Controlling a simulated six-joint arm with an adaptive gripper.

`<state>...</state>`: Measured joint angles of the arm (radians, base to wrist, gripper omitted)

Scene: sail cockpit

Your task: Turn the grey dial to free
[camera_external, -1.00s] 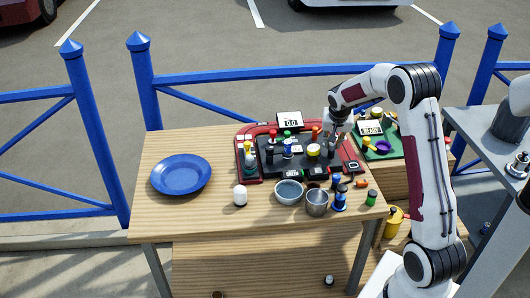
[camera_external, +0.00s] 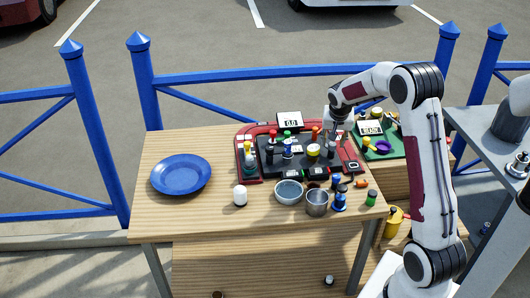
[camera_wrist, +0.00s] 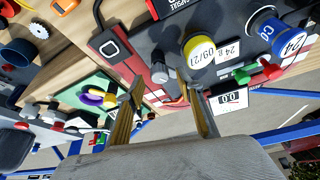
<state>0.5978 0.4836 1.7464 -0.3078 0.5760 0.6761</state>
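The grey dial (camera_wrist: 160,73) is a small grey knob on the dark panel (camera_wrist: 150,45), beside a yellow-topped dial (camera_wrist: 198,48) in the wrist view. My gripper (camera_wrist: 162,80) is open, with its two fingers apart on either side of the grey dial. I cannot tell whether either finger touches it. In the external view my gripper (camera_external: 337,138) is low over the right part of the red-edged panel (camera_external: 249,171), right of the yellow dial (camera_external: 313,150). It largely hides the grey dial there. I cannot read the dial's setting.
A display (camera_external: 290,122) reading 0.0 stands behind the panel. A green board (camera_external: 384,153) with its own display (camera_external: 369,128) is to the right. Bowls (camera_external: 289,192), a metal cup (camera_external: 317,203) and a white object (camera_external: 240,195) stand in front. A blue plate (camera_external: 181,174) is left.

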